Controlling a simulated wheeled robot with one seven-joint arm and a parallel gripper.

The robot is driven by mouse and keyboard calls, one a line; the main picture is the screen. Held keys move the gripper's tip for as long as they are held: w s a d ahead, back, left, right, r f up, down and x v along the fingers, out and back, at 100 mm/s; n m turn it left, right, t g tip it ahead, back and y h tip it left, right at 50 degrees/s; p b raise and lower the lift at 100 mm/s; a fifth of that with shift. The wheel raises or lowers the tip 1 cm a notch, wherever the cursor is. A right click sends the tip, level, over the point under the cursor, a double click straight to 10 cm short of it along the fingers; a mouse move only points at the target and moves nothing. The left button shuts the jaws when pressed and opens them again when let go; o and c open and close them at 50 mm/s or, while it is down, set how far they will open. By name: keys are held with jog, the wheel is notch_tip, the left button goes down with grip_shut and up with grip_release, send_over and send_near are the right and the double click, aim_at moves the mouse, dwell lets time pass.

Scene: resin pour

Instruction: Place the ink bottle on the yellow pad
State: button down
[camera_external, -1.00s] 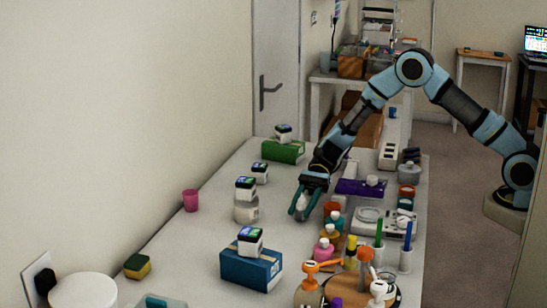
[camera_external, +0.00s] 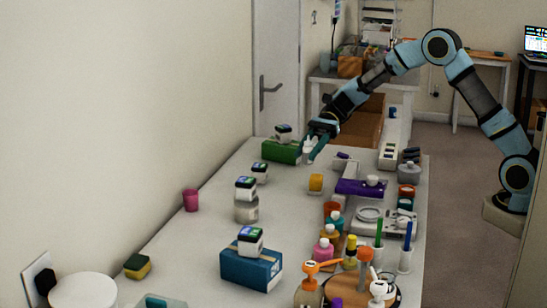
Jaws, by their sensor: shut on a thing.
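My gripper (camera_external: 320,140) is shut on a small white object (camera_external: 309,147), which may be the ink bottle; it is too small to be sure. It is held beside the right end of the green box at the far end of the table, and I cannot tell whether it touches anything. A small yellow-orange block or cup (camera_external: 315,183) stands on the table nearer the camera than my gripper. A yellow sponge-like block with a dark top (camera_external: 137,266) lies at the near left. I cannot tell which of these, if either, is the yellow pad.
The green box (camera_external: 281,151) and the blue box (camera_external: 250,270) each carry a dark-topped white item. Another such item stands on a jar (camera_external: 246,211). A pink cup (camera_external: 191,200) is at the left edge. Bottles and a purple tray (camera_external: 361,187) crowd the right; the middle is fairly clear.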

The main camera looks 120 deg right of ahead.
jog(key=s+d+r+m+h, duration=0.1)
jog(key=s+d+r, duration=0.1)
jog(key=s+d, duration=0.45)
jog(key=p, duration=0.2)
send_over(316, 176)
jog(key=shift+t, duration=0.4)
notch_tip(316, 176, down, 5)
jog(key=shift+w+a+f, duration=0.1)
jog(key=shift+a, duration=0.05)
jog(key=shift+h, duration=0.3)
jog(key=shift+f+p, duration=0.4)
jog(key=shift+f, duration=1.8)
jog(key=shift+f, duration=0.1)
jog(key=shift+c, duration=2.4)
grip_release()
jog(key=shift+r, duration=0.2)
jog(key=b+v, duration=0.2)
jog(key=v, duration=1)
jog(key=shift+b, duration=0.35)
